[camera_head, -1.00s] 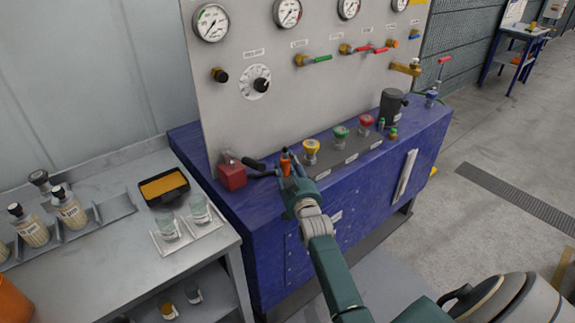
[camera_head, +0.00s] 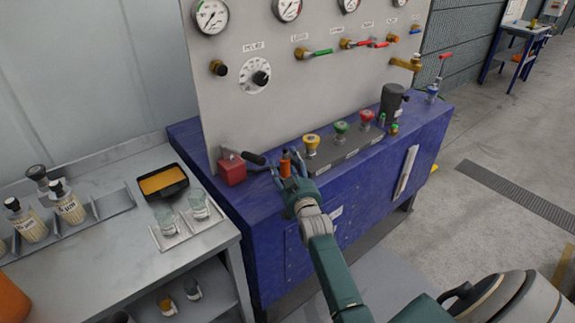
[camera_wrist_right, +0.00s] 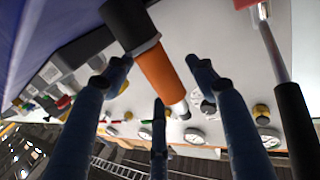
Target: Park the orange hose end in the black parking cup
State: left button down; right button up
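The orange hose end (camera_head: 285,167) stands on the blue bench near its left end, beside the red block. In the right wrist view the orange hose end (camera_wrist_right: 160,72) has a black section and a silver tip. My right gripper (camera_head: 287,165) is at it with fingers spread around it. In the wrist view the fingers of my right gripper (camera_wrist_right: 160,80) stand apart, with visible gaps to the orange part. The black parking cup appears to be the dark upright cylinder (camera_head: 392,104) at the bench's right part. My left gripper is not in view.
A red block (camera_head: 232,171) with a black-handled lever (camera_head: 253,158) stands just left of the hose end. Yellow (camera_head: 311,143), green (camera_head: 341,130) and red (camera_head: 366,119) knobs line the bench between hose end and cup. The gauge panel (camera_head: 270,110) rises behind.

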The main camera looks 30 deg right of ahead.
jog(key=shift+s+f, duration=0.1)
jog(key=shift+f, duration=0.05)
jog(key=shift+s+a, duration=0.1)
jog(key=shift+s, duration=0.15)
jog(key=v, duration=1.1)
jog(key=shift+s+a, duration=0.15)
